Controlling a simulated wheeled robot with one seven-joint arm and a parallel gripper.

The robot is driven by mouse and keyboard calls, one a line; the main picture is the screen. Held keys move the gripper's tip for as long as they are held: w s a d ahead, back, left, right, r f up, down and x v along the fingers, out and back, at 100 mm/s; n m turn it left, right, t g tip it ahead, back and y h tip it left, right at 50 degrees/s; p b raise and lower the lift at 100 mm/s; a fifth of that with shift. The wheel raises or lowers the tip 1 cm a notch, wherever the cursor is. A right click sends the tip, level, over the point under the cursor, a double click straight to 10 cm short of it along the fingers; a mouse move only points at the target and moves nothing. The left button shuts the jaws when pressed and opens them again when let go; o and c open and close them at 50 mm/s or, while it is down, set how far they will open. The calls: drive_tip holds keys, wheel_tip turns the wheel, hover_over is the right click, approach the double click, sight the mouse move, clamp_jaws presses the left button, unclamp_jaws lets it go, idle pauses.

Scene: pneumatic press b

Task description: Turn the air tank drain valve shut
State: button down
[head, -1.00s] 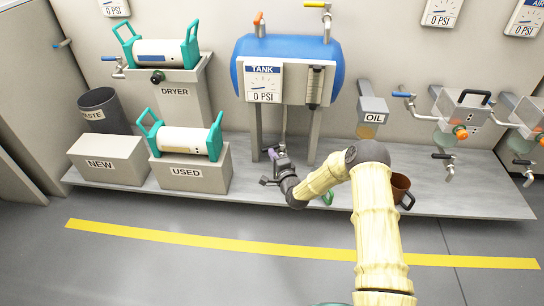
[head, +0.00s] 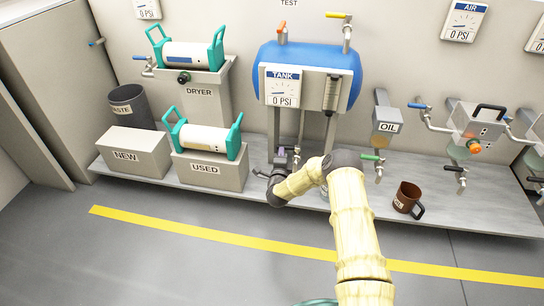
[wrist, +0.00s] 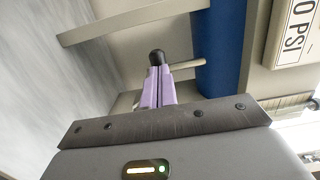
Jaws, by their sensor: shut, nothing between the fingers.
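The blue air tank (head: 300,58) stands on two grey legs, with a gauge reading 0 PSI. A thin drain pipe (head: 301,128) runs down from under it. My gripper (head: 282,154) is low beneath the tank, between the legs. In the wrist view its purple fingers (wrist: 157,90) are together, with nothing between them. Just beyond the tips is a rounded black end (wrist: 157,57), with a thin pale bar (wrist: 188,65) beside it reaching toward the blue tank (wrist: 222,50). Whether the fingertips touch the black end, and how the drain valve is turned, I cannot tell.
The USED stand (head: 208,172) and NEW stand (head: 133,153) are left of my gripper. A brown mug (head: 406,197) stands on the shelf to the right, below the OIL unit (head: 387,127). The floor before the shelf (head: 490,210) is clear.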

drive_tip(key=shift+w+a+r, duration=0.1)
drive_tip(key=shift+w, duration=0.25)
idle(0.4)
drive_tip(key=s+a+p, duration=0.3)
drive_tip(key=s+p, duration=0.4)
drive_tip(key=s, duration=0.6)
drive_tip(key=shift+s+a, duration=0.3)
drive_tip(key=shift+a, duration=0.05)
drive_tip(key=shift+w, duration=0.1)
